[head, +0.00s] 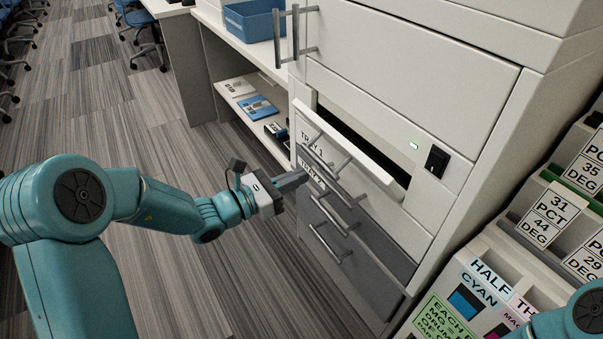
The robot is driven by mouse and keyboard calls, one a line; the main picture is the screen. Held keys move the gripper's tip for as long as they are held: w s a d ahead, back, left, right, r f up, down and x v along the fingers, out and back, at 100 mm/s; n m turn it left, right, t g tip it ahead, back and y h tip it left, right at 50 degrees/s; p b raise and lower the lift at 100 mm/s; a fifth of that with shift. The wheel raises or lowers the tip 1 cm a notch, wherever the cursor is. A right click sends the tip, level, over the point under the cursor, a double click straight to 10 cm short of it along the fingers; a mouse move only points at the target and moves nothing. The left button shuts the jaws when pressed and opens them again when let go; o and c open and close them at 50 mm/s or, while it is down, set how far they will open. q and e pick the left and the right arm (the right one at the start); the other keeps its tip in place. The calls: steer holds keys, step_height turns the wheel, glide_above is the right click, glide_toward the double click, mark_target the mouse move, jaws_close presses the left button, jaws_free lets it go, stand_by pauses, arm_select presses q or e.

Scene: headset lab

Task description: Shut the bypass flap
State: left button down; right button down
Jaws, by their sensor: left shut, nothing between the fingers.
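The bypass flap (362,142) looks like the pale panel leaning out from the front of the big white machine. A dark slot (372,150) shows open behind its upper edge. My left gripper (298,180) is shut and empty. Its fingertips are at the left of the drawer fronts, by the TRAY 2 label (312,177), lower and left of the flap. I cannot tell whether they touch the front. My right gripper is out of view; only a teal part of my right arm shows at the bottom right corner.
Metal bar handles (333,213) stick out from the drawers below the flap. Labelled bins (485,285) stand at right. A shelf (252,110) is at left; the floor in front is clear.

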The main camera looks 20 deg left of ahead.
arm_select(q)
steer(key=shift+w+d+r, duration=0.25)
steer(key=shift+w+r, duration=0.05)
steer(key=shift+r, duration=0.15)
steer(key=shift+w+d+r, duration=0.25)
steer(key=shift+w+r, duration=0.05)
steer(key=shift+r, duration=0.15)
steer(key=shift+r, duration=0.1)
